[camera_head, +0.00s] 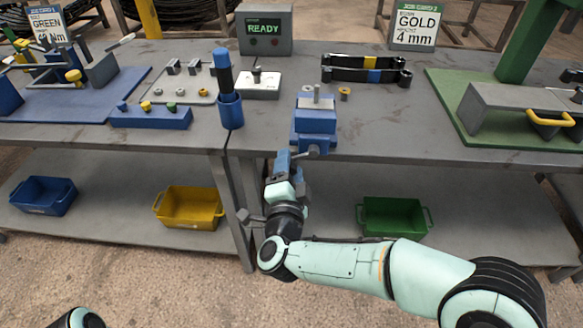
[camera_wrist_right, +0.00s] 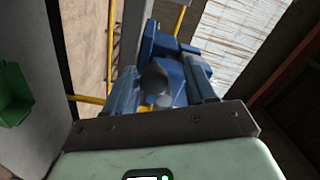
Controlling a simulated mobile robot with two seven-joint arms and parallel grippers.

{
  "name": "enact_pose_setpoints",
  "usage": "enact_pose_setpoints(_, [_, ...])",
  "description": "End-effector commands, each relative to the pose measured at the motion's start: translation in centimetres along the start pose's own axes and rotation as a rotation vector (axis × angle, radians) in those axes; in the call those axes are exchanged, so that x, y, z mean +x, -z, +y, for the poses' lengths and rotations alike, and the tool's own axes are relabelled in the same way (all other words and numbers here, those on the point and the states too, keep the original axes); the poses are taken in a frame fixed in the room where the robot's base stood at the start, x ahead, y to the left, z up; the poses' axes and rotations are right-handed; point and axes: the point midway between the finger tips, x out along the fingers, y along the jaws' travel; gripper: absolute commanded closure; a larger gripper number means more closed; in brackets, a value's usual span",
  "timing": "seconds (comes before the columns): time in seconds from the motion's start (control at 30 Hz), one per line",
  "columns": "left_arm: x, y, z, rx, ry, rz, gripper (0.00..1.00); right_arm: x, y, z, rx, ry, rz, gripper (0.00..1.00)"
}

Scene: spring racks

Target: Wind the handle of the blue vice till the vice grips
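The blue vice (camera_head: 316,122) stands at the front edge of the grey bench, with a small grey upright piece (camera_head: 317,94) at its top. A grey part of its handle (camera_head: 313,151) shows low at its front. My right gripper (camera_head: 283,158) is just in front of the vice, below the bench top's level. In the right wrist view its two blue fingers stand apart, and a dark round handle end (camera_wrist_right: 153,79) lies between them. A gap shows beside the right finger; whether the left finger touches cannot be told. The left gripper is out of view.
A grey box reading READY (camera_head: 265,30) stands behind. A blue cup with a blue-topped tool (camera_head: 230,110) is left of the vice; black straps (camera_head: 365,70) lie behind right. The green-based press (camera_head: 450,110) is at right. Yellow (camera_head: 188,208) and green (camera_head: 393,216) bins sit below.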

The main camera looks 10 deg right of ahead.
Motion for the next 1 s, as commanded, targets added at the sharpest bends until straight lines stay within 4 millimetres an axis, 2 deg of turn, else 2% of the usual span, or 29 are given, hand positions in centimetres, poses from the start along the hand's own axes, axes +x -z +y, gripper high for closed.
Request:
enact_pose_setpoints(0.23, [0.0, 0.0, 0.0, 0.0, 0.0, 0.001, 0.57, 0.1, 0.1, 0.3, -0.002, -0.006, 0.002, 0.46])
enact_pose_setpoints(0.37, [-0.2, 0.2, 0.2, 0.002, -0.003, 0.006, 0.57, -0.6, 0.1, 0.2, -0.002, -0.006, 0.002, 0.46])
enact_pose_setpoints(0.47, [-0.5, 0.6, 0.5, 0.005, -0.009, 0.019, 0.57, -2.1, 0.1, 0.2, -0.004, -0.005, 0.0, 0.46])
enact_pose_setpoints(0.8, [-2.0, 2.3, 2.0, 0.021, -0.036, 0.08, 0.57, -9.7, 0.0, 0.0, -0.002, -0.002, -0.002, 0.46])
enact_pose_setpoints(1.0, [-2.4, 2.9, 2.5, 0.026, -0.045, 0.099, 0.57, -12.5, 0.0, 0.1, -0.002, -0.003, -0.001, 0.46])
